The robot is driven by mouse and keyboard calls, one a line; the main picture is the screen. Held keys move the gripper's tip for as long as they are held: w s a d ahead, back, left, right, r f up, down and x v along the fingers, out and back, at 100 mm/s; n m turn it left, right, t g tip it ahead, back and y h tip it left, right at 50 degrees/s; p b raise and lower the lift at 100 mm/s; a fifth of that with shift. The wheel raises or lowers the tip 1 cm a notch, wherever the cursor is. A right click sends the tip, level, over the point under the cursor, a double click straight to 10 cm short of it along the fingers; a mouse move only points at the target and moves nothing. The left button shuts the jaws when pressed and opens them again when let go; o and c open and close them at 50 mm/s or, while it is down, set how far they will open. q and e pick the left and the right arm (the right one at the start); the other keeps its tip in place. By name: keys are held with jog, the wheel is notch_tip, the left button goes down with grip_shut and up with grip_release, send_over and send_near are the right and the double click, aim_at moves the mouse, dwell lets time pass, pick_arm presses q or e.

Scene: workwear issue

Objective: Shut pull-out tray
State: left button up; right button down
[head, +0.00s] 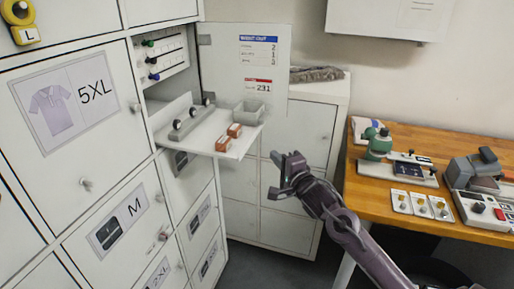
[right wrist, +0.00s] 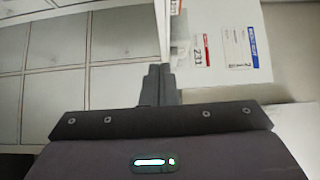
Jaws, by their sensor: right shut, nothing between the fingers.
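The pull-out tray (head: 203,135) is a white shelf that sticks out of an open locker compartment in the head view. It carries a grey bin (head: 250,112), two orange-brown blocks and a rail with dark knobs. My right gripper (head: 275,174) is just right of and below the tray's front edge, apart from it. It is shut and empty. In the right wrist view, its fingers (right wrist: 159,84) are together, with the labelled door (right wrist: 215,45) beyond. The left gripper is in neither view.
The compartment's open door (head: 222,68) stands behind the tray. White lockers (head: 45,140) fill the left. A wooden table (head: 385,188) with devices stands at the right. Grey floor shows between the lockers and the table.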

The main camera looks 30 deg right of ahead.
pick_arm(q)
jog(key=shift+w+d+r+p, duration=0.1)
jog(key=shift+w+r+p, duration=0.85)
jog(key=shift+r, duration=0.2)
pick_arm(e)
jog(key=w+a, duration=0.2)
jog(key=w, duration=0.4)
jog(key=shift+w+a, duration=0.15)
jog(key=shift+w, duration=0.1)
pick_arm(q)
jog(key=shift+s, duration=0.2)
pick_arm(e)
jog(key=shift+a, duration=0.1)
